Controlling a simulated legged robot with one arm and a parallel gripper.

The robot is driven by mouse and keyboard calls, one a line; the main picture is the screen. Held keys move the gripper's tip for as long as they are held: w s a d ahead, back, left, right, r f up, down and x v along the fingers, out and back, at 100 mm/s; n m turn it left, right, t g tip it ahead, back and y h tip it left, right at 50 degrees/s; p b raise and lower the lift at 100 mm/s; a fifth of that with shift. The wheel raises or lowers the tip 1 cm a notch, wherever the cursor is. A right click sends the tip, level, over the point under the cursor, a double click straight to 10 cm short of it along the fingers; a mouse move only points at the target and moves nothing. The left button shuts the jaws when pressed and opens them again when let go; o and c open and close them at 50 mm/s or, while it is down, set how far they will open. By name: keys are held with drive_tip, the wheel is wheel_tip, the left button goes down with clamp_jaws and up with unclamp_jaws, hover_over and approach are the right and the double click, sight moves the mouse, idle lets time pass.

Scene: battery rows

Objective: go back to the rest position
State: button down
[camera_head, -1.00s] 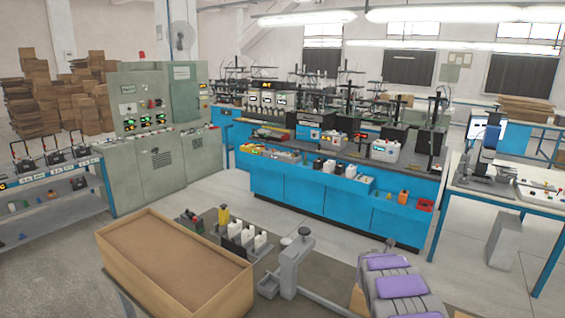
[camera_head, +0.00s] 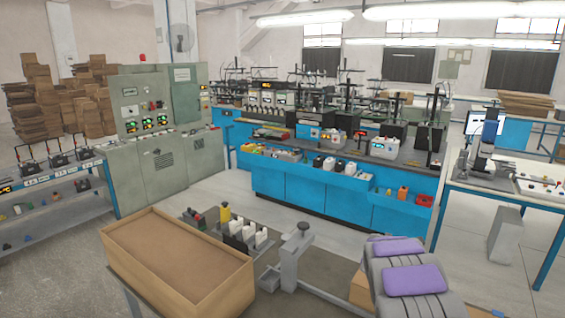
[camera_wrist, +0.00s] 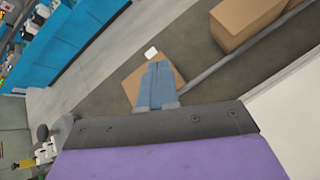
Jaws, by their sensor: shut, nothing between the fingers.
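My gripper (camera_wrist: 159,70) shows in the middle of the wrist view as pale blue-grey fingers. It is shut, with nothing held between the fingers. In that view it stands in front of a brown cardboard piece (camera_wrist: 134,85) and the dark floor, and I see no contact with either. My arm, with purple and grey parts, fills the lower right of the head view. I cannot make out my gripper in the head view.
A large open cardboard box (camera_head: 128,264) stands at front left. A rack of white bottles (camera_head: 246,236) is beside it, with a grey post (camera_head: 290,262) to the right. A blue workbench (camera_head: 300,190) lies beyond. Pale floor is clear between the rack and the workbench.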

drive_tip(key=s+a+r+m+g+b, duration=0.1)
drive_tip(key=s+a+r+m+g, duration=0.1)
drive_tip(key=s+m, duration=0.5)
drive_tip(key=s+a+r+m+g+y, duration=0.1)
drive_tip(key=s+a+r+m, duration=0.15)
drive_tip(key=s, duration=0.85)
drive_tip(key=s+a+r+m+g+b, duration=0.1)
drive_tip(key=s+a+r+m+g, duration=0.2)
drive_tip(key=s, duration=0.6)
drive_tip(key=s+a+f+m+g+y, duration=0.1)
drive_tip(key=s+a+m+y, duration=0.1)
drive_tip(key=s+a, duration=0.3)
drive_tip(key=s+a+f+m+g+y+b, duration=0.1)
drive_tip(key=s+a+m, duration=0.4)
drive_tip(key=s, duration=0.8)
drive_tip(key=s+a+f+m+g+y, duration=0.1)
drive_tip(key=s+a+f+m+y, duration=0.1)
drive_tip(key=s+a, duration=0.4)
drive_tip(key=shift+s+f+m+y+b, duration=0.35)
drive_tip(key=shift+s+m+y, duration=0.45)
drive_tip(key=shift+s, duration=1.3)
drive_tip(key=shift+a, duration=0.2)
